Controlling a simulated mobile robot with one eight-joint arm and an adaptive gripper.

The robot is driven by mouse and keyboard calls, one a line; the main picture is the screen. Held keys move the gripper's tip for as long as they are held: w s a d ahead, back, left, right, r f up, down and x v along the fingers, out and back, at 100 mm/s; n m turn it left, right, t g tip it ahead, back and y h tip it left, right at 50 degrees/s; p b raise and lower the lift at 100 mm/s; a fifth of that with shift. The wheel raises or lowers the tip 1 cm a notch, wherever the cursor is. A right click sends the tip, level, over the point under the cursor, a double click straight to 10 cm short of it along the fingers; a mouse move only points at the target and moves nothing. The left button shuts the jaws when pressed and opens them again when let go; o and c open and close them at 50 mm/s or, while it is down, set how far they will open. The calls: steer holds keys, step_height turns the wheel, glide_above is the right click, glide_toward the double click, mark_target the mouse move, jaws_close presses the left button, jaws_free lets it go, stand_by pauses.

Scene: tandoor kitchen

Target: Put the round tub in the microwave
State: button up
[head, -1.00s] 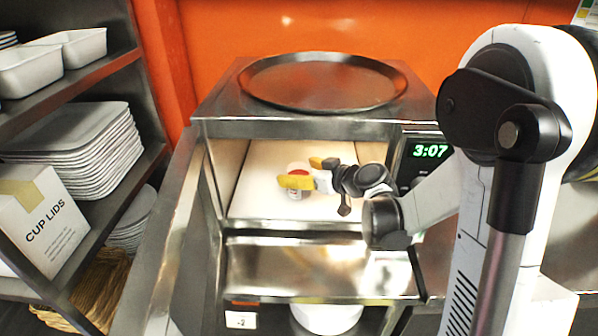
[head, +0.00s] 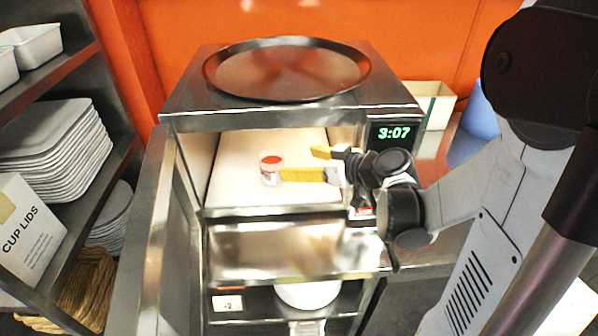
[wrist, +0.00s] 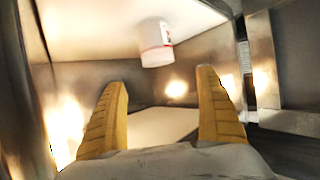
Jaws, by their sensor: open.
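The round tub (head: 270,168), small and white with a red top, stands inside the open microwave (head: 196,123) on its pale floor. In the wrist view the tub (wrist: 156,45) shows beyond my fingertips, apart from them. My gripper (head: 301,163) has yellow fingers and is at the microwave's opening, to the right of the tub. In the wrist view the gripper (wrist: 164,92) has its fingers spread, with nothing between them. The microwave door (head: 150,235) hangs open at the left.
A round dark tray (head: 287,70) lies on top of the microwave. A cream box (head: 432,103) stands behind on the right.

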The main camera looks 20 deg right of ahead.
steer(key=s+a+r+m+g+h, duration=0.1)
steer(key=s+a+m+g+h, duration=0.1)
steer(key=s, duration=0.7)
steer(key=s+a+r+m+g+h, duration=0.1)
steer(key=s+a+m+g+h, duration=0.1)
steer(key=s, duration=0.7)
steer(key=shift+s+a+r+m+g+h, duration=0.3)
steer(key=shift+m+h, duration=0.3)
steer(key=shift+h, duration=0.4)
